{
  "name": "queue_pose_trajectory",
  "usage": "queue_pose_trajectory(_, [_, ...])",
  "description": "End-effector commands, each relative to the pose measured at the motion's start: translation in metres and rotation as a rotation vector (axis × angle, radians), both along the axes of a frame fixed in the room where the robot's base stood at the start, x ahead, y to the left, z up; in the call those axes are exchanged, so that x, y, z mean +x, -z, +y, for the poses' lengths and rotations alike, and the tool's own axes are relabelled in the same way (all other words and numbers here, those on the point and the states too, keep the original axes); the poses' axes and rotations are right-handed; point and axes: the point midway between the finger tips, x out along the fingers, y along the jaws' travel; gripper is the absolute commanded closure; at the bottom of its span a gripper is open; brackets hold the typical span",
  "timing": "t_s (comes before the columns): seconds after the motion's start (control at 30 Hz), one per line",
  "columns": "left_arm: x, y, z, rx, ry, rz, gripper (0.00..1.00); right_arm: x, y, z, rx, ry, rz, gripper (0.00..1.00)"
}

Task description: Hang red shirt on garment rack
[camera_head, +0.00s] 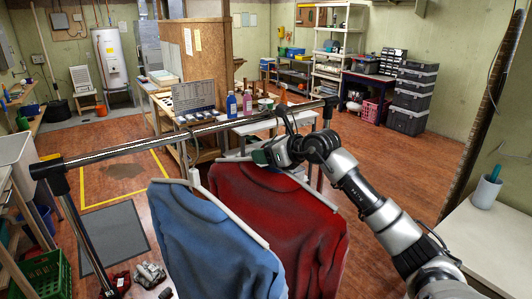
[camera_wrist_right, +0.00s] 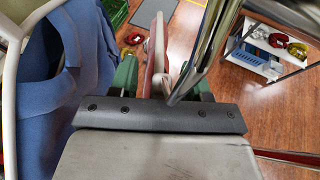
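The garment rack (camera_head: 130,150) has a metal top bar running from left to right across the head view. A red shirt (camera_head: 285,220) on a white hanger hangs just under the bar's right part. My right gripper (camera_head: 263,157) is at the top of that hanger, below the bar. In the right wrist view the red shirt (camera_wrist_right: 156,45) and pale hanger fill the gap between the green fingers (camera_wrist_right: 160,82), which appear shut on the hanger. The red hanger's hook is hidden, so I cannot tell whether it rests on the bar. My left gripper is not in view.
A blue shirt (camera_head: 205,235) on a white hanger hangs from the bar, close left of the red one. A green crate (camera_head: 42,275) stands at lower left. A white table (camera_head: 480,245) is at right. Open wooden floor lies behind the rack.

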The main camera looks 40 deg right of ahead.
Motion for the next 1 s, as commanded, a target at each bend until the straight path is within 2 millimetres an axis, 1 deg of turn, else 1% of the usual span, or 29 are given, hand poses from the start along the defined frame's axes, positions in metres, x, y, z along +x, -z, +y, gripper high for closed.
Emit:
queue_pose_trajectory(0.17, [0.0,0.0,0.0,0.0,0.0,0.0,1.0,0.0,0.002,0.0,0.0,-0.001,0.003,0.52])
queue_pose_trajectory(0.27, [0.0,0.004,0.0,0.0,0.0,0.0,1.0,-0.004,0.001,-0.002,-0.001,0.001,0.002,0.52])
queue_pose_trajectory(0.37, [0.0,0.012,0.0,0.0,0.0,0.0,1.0,-0.016,-0.002,-0.006,-0.004,0.002,0.001,0.52])
queue_pose_trajectory(0.7, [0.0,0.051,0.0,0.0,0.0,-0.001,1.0,-0.076,-0.026,-0.022,-0.005,0.0,0.003,0.52])
queue_pose_trajectory(0.83, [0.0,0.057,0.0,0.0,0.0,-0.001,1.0,-0.088,-0.034,-0.027,-0.002,0.001,0.001,0.52])
queue_pose_trajectory(1.0, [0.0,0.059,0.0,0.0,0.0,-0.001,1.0,-0.096,-0.04,-0.028,0.0,0.0,0.001,0.52])
